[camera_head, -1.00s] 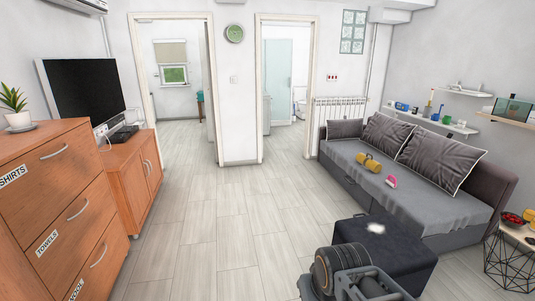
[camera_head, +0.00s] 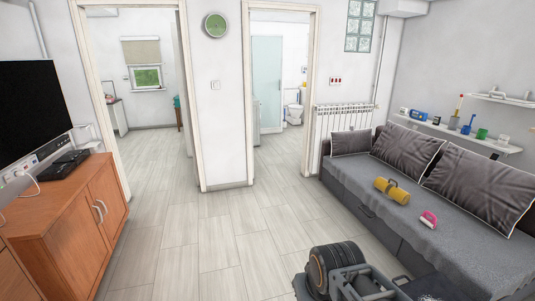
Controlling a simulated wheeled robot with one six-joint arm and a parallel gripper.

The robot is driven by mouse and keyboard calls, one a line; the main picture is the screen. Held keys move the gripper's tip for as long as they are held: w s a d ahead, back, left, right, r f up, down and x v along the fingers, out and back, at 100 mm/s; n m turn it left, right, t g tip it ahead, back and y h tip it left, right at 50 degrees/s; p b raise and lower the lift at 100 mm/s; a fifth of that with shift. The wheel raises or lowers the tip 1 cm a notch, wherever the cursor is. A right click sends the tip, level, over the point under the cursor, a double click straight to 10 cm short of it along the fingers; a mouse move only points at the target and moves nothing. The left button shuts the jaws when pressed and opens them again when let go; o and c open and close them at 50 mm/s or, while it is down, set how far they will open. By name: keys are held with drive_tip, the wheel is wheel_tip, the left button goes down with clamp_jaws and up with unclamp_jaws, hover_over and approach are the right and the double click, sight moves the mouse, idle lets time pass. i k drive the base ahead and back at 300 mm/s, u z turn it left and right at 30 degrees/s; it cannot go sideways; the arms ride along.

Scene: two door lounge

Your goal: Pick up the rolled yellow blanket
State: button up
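The rolled yellow blanket (camera_head: 392,190) lies on the grey seat of the sofa (camera_head: 440,222), in the right half of the view. A dark strap or handle shows on it. A pink and white object (camera_head: 428,219) lies on the seat to the right of the blanket. Part of my arm shows at the bottom of the view, well short of the sofa. I cannot make out the gripper's fingertips, and nothing shows held.
The floor (camera_head: 225,235) ahead is clear. A wooden cabinet (camera_head: 75,225) with a television (camera_head: 32,112) stands on the left. Two open doorways are in the far wall, with a radiator (camera_head: 343,120) right of them. A wall shelf (camera_head: 455,131) holds several small items above the sofa.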

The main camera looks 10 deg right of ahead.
sight(393, 192)
drive_tip(key=z, duration=0.2)
drive_tip(key=i, duration=2.3)
drive_tip(key=z, duration=1.05)
drive_tip(key=i, duration=2.35)
drive_tip(key=z, duration=1)
drive_tip(key=i, duration=0.75)
drive_tip(key=z, duration=0.15)
